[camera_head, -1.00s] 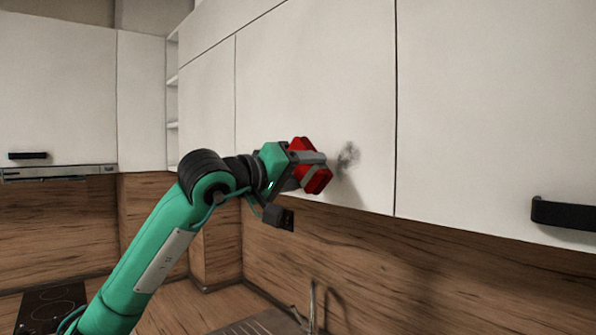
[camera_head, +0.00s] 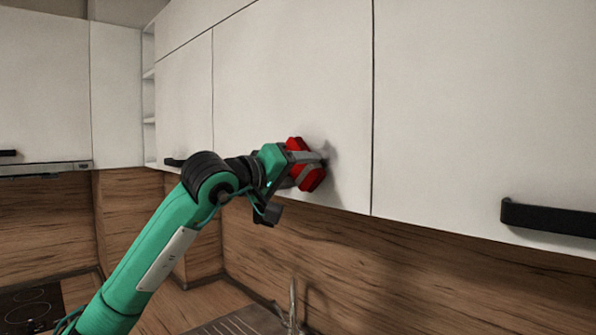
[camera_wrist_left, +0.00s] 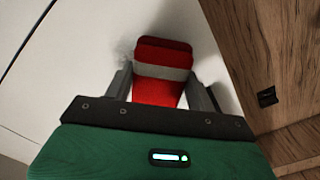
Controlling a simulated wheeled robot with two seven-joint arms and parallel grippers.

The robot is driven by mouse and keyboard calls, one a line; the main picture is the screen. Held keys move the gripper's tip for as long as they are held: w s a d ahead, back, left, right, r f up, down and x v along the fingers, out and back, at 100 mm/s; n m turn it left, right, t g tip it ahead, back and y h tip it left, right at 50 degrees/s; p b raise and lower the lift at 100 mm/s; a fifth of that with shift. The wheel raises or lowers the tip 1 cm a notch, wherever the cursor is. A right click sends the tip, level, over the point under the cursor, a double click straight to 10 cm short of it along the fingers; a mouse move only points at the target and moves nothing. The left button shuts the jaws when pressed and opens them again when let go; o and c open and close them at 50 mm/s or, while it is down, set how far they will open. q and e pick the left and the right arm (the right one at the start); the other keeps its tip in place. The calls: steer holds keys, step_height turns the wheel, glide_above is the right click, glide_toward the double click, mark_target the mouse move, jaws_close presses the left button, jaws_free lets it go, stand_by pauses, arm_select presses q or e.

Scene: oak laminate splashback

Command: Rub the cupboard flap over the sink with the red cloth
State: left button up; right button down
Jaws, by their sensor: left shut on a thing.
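The white cupboard flap (camera_head: 290,75) spans the upper middle of the head view, above the sink (camera_head: 238,322). A dark smudge lies low on the flap, mostly hidden behind my gripper and cloth in the head view; the left wrist view shows part of the smudge (camera_wrist_left: 125,50) just left of the cloth. My left gripper (camera_head: 312,158) is shut on the red cloth (camera_head: 312,178), a thick folded pad that also fills the middle of the left wrist view (camera_wrist_left: 155,93). The cloth is close in front of the flap; I cannot tell whether it touches. My right gripper is not in view.
A tap (camera_head: 293,302) stands at the sink below the arm. A black handle (camera_head: 548,217) sticks out from the neighbouring door at right. Wooden splashback (camera_head: 420,265) runs under the cupboards. A hob (camera_head: 28,305) lies at lower left.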

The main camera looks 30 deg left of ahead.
mark_target(344, 171)
arm_select(q)
steer(key=shift+w+d, duration=0.15)
steer(key=shift+w, duration=0.3)
steer(key=shift+w+d, duration=0.15)
steer(key=shift+w, duration=0.3)
stand_by(0.4)
steer(key=shift+s+d, duration=0.35)
steer(key=shift+d, duration=0.5)
steer(key=shift+s+d+b, duration=0.2)
steer(key=shift+s+d, duration=0.1)
steer(key=shift+d, duration=0.6)
steer(key=shift+s+d+b, duration=0.15)
steer(key=shift+s+d, duration=0.1)
steer(key=shift+d, duration=0.6)
steer(key=shift+s+d+b, duration=0.2)
steer(key=shift+s+d, duration=0.1)
steer(key=shift+d, duration=0.6)
steer(key=shift+a, duration=0.15)
